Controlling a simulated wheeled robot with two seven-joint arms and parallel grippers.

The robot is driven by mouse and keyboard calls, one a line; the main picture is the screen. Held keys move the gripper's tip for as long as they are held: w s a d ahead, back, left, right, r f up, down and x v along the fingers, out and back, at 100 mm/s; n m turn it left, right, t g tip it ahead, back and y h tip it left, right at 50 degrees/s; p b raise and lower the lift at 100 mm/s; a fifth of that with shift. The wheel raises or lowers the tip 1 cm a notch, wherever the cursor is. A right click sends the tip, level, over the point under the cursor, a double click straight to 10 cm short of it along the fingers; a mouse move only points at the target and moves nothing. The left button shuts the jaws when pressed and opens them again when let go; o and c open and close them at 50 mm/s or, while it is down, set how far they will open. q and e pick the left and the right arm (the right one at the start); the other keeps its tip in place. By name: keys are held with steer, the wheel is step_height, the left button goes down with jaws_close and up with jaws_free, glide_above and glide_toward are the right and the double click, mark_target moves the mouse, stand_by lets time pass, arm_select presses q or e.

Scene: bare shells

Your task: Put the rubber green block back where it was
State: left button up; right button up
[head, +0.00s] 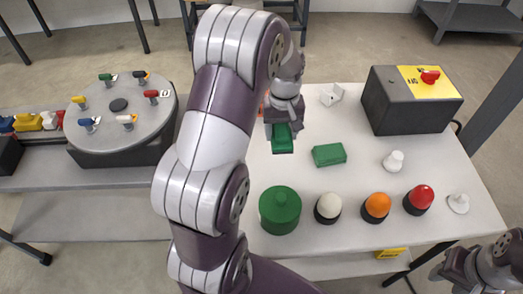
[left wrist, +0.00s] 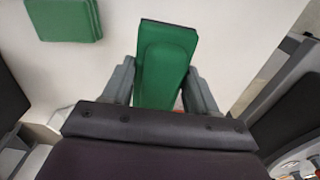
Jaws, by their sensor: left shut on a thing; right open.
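My left gripper (head: 283,122) is over the white table, shut on a green block (head: 283,144). In the left wrist view, this block (left wrist: 163,68) sits between the two fingers and has a rounded raised face. A second green block (head: 329,154) lies on the table to the right of the held one; it also shows at the upper left of the left wrist view (left wrist: 64,18). Which block is the rubber one I cannot tell by sight. My right gripper (head: 462,268) is open and empty at the lower right, off the table.
A green cylinder (head: 280,210), white, orange and red domes and small white pieces stand on the white table (head: 350,112). A black box (head: 408,100) with a yellow panel stands at the back right. A grey turntable (head: 120,118) with coloured pieces is at the left.

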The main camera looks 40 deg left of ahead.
arm_select(q)
glide_above(261, 154)
steer(key=f, duration=0.3)
steer(key=shift+w+a+f, duration=0.1)
steer(key=shift+w+f, duration=0.1)
steer(key=shift+f, duration=0.05)
steer(key=shift+s+f, duration=0.1)
steer(key=shift+f, duration=1.85)
steer(key=shift+f, duration=0.1)
steer(key=o, duration=1)
